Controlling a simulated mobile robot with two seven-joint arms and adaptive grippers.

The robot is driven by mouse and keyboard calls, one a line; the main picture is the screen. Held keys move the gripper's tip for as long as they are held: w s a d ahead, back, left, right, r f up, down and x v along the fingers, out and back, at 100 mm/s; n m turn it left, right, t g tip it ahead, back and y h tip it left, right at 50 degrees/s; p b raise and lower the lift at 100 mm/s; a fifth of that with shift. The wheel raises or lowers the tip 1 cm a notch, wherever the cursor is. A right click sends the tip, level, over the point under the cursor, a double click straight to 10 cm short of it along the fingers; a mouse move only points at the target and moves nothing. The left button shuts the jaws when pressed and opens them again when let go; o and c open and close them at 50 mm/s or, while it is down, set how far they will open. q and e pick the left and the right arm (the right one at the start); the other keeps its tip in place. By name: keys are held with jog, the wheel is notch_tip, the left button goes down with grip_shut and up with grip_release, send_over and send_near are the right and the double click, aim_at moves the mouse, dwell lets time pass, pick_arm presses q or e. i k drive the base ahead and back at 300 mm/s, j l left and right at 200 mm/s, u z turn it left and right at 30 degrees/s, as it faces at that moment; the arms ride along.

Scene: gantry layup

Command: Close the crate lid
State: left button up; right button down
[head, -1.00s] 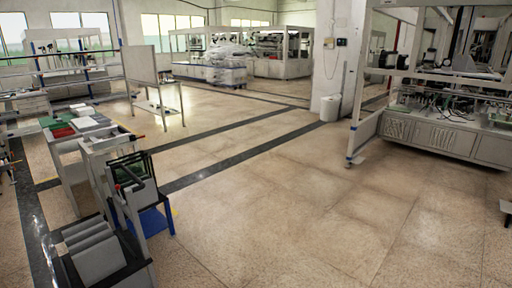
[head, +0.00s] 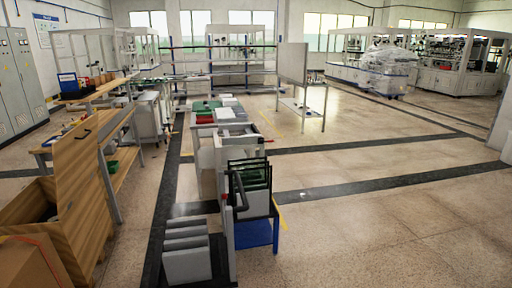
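A wooden crate (head: 93,243) stands at the lower left of the head view. Part of the crate's dark inside (head: 45,213) shows. The crate's lower front is hidden behind a brown cardboard box. Neither of my grippers is in view.
The cardboard box (head: 28,265) is at the lower left corner. A wooden workbench (head: 118,160) stands behind the crate. Grey bins (head: 187,255) and a blue stand (head: 254,233) are right of the crate, with floor between. Open floor lies to the right.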

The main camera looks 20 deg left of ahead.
aim_at(75, 154)
jog(key=i+j+u, duration=0.15)
jog(key=i+u, duration=0.15)
jog(key=u, duration=0.2)
jog(key=i+u, duration=0.3)
jog(key=u, duration=0.2)
jog(key=i+l+u, duration=0.1)
jog(key=i+u, duration=0.25)
jog(key=u, duration=0.15)
jog(key=i+j+u, duration=0.15)
jog(key=i+u, duration=0.3)
jog(key=i, duration=0.4)
